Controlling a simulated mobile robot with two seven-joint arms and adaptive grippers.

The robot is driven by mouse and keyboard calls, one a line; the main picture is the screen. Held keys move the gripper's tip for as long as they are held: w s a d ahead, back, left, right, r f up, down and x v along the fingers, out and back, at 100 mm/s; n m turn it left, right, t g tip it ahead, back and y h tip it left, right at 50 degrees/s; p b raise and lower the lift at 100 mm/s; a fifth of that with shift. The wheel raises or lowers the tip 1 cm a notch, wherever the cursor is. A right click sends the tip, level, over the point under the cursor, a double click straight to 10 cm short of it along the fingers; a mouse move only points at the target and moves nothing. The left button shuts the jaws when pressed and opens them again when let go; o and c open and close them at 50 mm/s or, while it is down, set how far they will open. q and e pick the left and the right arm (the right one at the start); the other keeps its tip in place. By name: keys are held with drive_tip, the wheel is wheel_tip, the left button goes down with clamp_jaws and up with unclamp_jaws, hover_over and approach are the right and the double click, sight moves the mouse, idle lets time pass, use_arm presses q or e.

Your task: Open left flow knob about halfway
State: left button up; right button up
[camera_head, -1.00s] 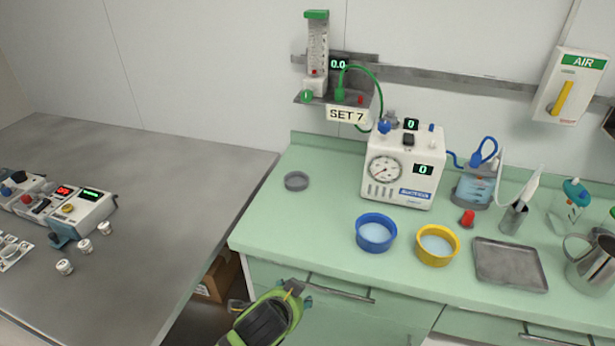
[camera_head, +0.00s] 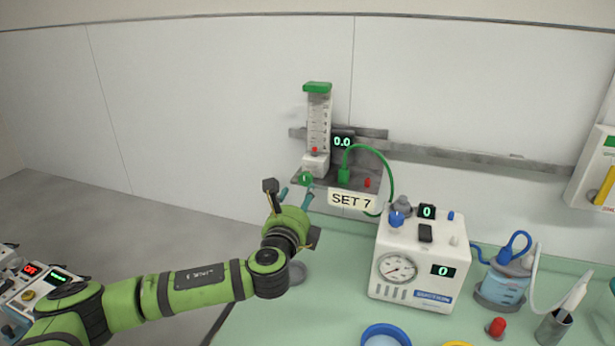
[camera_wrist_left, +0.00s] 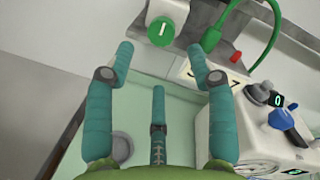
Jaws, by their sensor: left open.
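The green flow knob (camera_head: 306,179) sits at the front of the flowmeter (camera_head: 317,130) on the wall rail. A small red float rests low in its tube, and the display (camera_head: 343,142) reads 0.0. A label below reads SET 7. My left gripper (camera_head: 296,194) is open and empty, just below and in front of the knob. In the left wrist view the knob (camera_wrist_left: 161,31) shows a white mark near upright and lies just beyond the spread teal fingertips (camera_wrist_left: 161,52), roughly centred between them. I see no contact. My right gripper is not in view.
A green hose (camera_head: 385,165) loops down from the flowmeter shelf. A white suction unit (camera_head: 417,262) with a gauge stands on the green counter, right of my left arm. A grey round dish (camera_wrist_left: 122,146) lies below the gripper. Bare wall is left of the flowmeter.

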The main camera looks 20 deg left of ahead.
sight(304, 181)
use_arm(q)
drive_tip(key=w, duration=0.1)
drive_tip(key=w+r+p, duration=0.1)
drive_tip(key=shift+w+a+r, duration=0.15)
drive_tip(key=shift+w+a, duration=0.05)
drive_tip(key=shift+w, duration=0.2)
drive_tip(key=shift+w+a+p, duration=0.1)
drive_tip(key=shift+w+p, duration=0.25)
drive_tip(key=shift+w, duration=0.75)
drive_tip(key=shift+w+f, duration=0.2)
drive_tip(key=shift+w, duration=0.15)
drive_tip(key=shift+w+a, duration=0.1)
drive_tip(key=shift+w, duration=0.3)
clamp_jaws()
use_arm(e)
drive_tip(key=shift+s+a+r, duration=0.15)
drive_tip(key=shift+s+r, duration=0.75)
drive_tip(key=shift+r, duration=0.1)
